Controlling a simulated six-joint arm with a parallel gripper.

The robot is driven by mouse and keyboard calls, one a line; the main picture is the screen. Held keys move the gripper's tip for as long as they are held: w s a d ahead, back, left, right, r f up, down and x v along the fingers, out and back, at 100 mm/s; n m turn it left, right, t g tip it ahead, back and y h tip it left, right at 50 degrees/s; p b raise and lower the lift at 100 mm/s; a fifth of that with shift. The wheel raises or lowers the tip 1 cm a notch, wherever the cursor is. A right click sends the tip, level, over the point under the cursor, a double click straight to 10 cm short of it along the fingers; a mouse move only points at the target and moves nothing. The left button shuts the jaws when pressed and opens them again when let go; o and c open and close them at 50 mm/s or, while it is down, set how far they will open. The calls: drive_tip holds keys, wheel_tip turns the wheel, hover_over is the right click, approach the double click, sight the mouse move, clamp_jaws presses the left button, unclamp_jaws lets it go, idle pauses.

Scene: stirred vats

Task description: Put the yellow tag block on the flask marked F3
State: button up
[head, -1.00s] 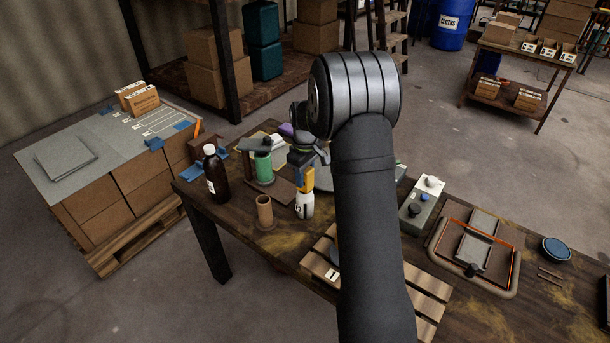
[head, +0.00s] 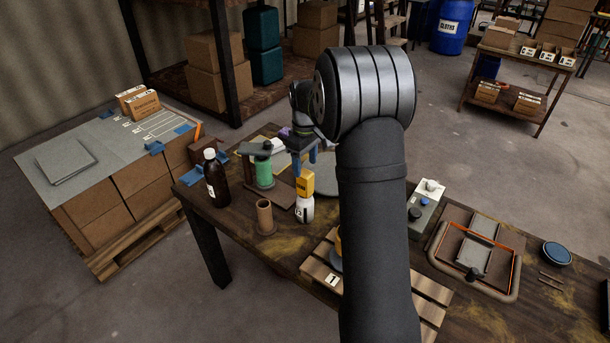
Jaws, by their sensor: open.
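The yellow tag block (head: 304,184) sits on top of a small white flask (head: 304,211) on the dark wooden table. The block looks about upright. The flask has a dark mark on its front, too small to read for sure. My gripper (head: 304,163) is open just above the block, its blue fingers pointing down. I cannot tell whether the fingertips still touch the block's top.
A brown tube (head: 265,216) stands just left of the flask. Behind it are a green cylinder stand (head: 263,170) and a dark bottle (head: 215,180). A slatted pallet (head: 318,276) marked 1 lies in front. A grey control box (head: 424,207) and tray (head: 473,262) are at right.

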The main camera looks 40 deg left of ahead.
sight(305, 173)
wheel_tip(305, 173, up, 5)
drive_tip(key=shift+r, duration=0.1)
idle(0.4)
drive_tip(key=shift+f, duration=4.1)
